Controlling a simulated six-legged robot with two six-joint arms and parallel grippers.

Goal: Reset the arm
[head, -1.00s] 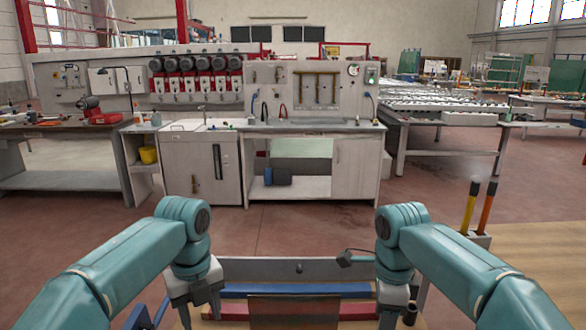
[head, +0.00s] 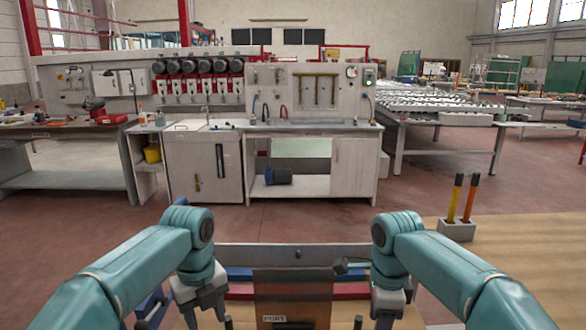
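My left gripper (head: 205,311) hangs fingers-down at the lower left of the centre, its two fingers apart with nothing visible between them. My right gripper (head: 390,312) hangs at the lower right of the centre; its fingertips run toward the bottom edge and its opening is unclear. Both my teal arms are bent, coming in from the lower corners. Between the grippers stands a dark brown panel (head: 293,292) with a small label reading "PORT" (head: 275,319). Neither gripper visibly touches it.
Behind the panel are a grey bar (head: 270,254), a blue bar (head: 240,273) and a red bar (head: 350,291). A grey block (head: 457,231) with yellow and orange sticks stands on the wooden table (head: 530,260) at right. A cabinet bench (head: 205,170) stands beyond open floor.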

